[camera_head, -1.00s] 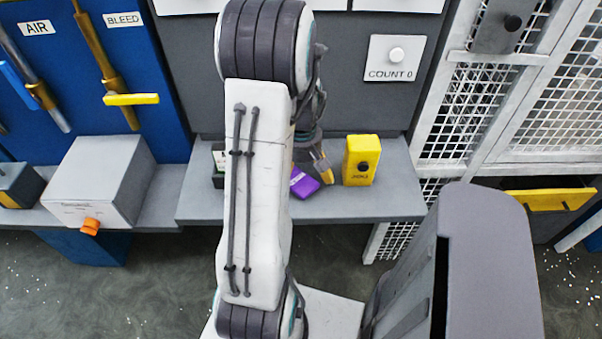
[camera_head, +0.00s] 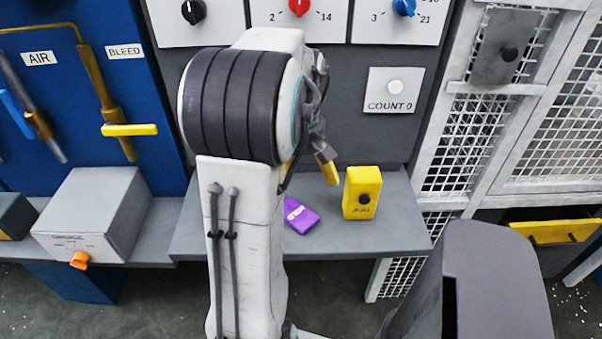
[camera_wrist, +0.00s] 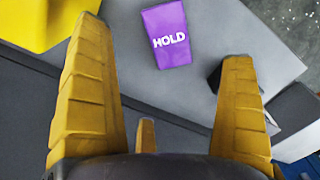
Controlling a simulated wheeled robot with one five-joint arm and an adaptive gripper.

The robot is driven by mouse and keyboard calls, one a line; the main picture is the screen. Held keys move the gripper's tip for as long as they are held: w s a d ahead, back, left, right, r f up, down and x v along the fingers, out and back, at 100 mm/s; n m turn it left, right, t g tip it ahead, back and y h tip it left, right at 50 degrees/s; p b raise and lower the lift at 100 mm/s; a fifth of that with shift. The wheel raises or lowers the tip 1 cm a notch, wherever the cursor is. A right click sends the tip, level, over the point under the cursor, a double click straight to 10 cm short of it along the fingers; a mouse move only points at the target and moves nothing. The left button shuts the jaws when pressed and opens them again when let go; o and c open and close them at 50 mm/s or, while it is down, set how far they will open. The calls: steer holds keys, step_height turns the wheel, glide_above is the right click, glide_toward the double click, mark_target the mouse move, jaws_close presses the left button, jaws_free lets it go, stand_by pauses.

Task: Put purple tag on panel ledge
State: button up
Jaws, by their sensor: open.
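The purple tag (camera_head: 299,216) lies on the grey panel ledge (camera_head: 400,228), just right of my arm and left of a yellow box. In the wrist view the purple tag (camera_wrist: 166,34) lies flat with the white word HOLD on it. My gripper (camera_wrist: 165,75) is open and empty, its yellow fingers wide apart, with the tag beyond the fingertips and not touched. In the head view one yellow finger (camera_head: 327,170) shows above and behind the tag; the rest of the gripper is hidden by my arm.
A yellow box (camera_head: 362,193) with a black knob stands on the ledge beside the tag. A dark object (camera_wrist: 232,78) shows near the right finger in the wrist view. The grey panel (camera_head: 385,140) with the COUNT 0 plate (camera_head: 393,90) rises behind. The ledge's right end is clear.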

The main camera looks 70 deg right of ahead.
steer(key=w+a+r+n+t+h, duration=0.1)
steer(key=w+a+r+n, duration=0.15)
steer(key=w+a, duration=1.15)
steer(key=a+f+n+t, duration=0.1)
steer(key=a+n+t, duration=0.1)
steer(key=a, duration=1.8)
steer(key=shift+s+a+f+n+t+y, duration=0.2)
steer(key=shift+a+f+n+t+y, duration=0.1)
steer(key=shift+n+y, duration=0.15)
